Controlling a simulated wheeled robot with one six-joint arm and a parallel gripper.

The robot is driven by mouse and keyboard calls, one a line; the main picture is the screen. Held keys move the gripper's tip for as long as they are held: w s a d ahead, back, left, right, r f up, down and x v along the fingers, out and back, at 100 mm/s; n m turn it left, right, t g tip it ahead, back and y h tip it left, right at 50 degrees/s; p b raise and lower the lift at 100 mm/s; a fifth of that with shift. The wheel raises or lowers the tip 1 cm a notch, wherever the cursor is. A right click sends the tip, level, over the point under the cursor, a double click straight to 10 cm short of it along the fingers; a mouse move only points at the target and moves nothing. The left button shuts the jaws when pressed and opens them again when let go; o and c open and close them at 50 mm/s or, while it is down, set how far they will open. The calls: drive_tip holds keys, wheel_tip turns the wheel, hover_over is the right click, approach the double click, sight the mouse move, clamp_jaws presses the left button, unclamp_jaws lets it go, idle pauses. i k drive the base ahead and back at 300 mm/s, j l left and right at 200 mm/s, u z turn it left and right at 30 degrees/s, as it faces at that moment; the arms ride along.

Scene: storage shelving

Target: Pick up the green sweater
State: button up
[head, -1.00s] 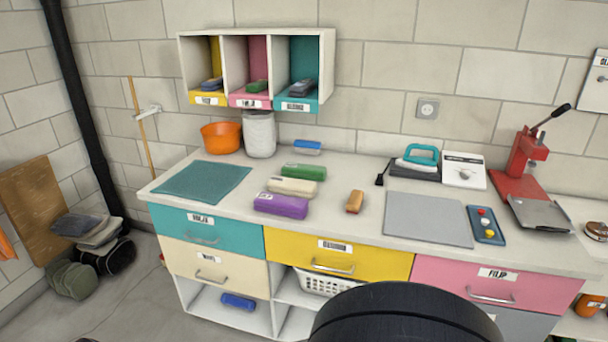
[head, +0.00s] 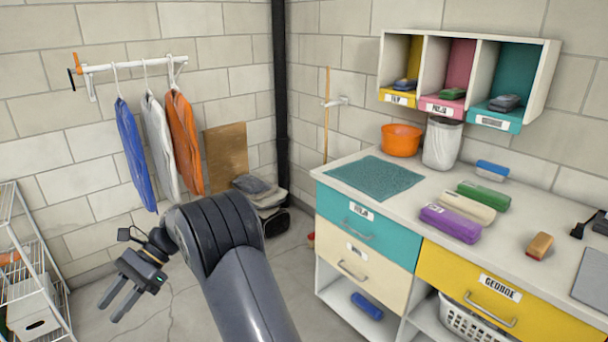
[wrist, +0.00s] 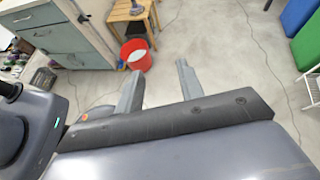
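A green folded bundle (head: 483,195), which may be the sweater, lies on the counter behind a cream bundle (head: 467,207) and a purple one (head: 450,223). A smaller green item (head: 452,93) sits in the pink cubby of the wall shelf; I cannot tell what it is. My gripper (head: 112,312) hangs at the lower left of the head view, over the floor and far from the counter. In the wrist view its two fingers (wrist: 158,82) stand apart with nothing between them. That view shows neither green item.
A wall rail (head: 125,66) holds blue, white and orange garments. A wire rack (head: 35,275) stands at the left edge. The counter (head: 335,178) has drawers below and a teal mat (head: 375,177) on top. A red bucket (wrist: 137,54) stands on the floor in the wrist view.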

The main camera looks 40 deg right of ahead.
sight(490, 196)
drive_tip(key=z, duration=1.4)
drive_tip(key=i+z, duration=0.1)
drive_tip(key=z, duration=0.35)
drive_tip(key=l+z, duration=0.1)
drive_tip(key=z, duration=1.3)
drive_tip(key=i+j+z, duration=0.2)
drive_tip(key=i+j, duration=0.9)
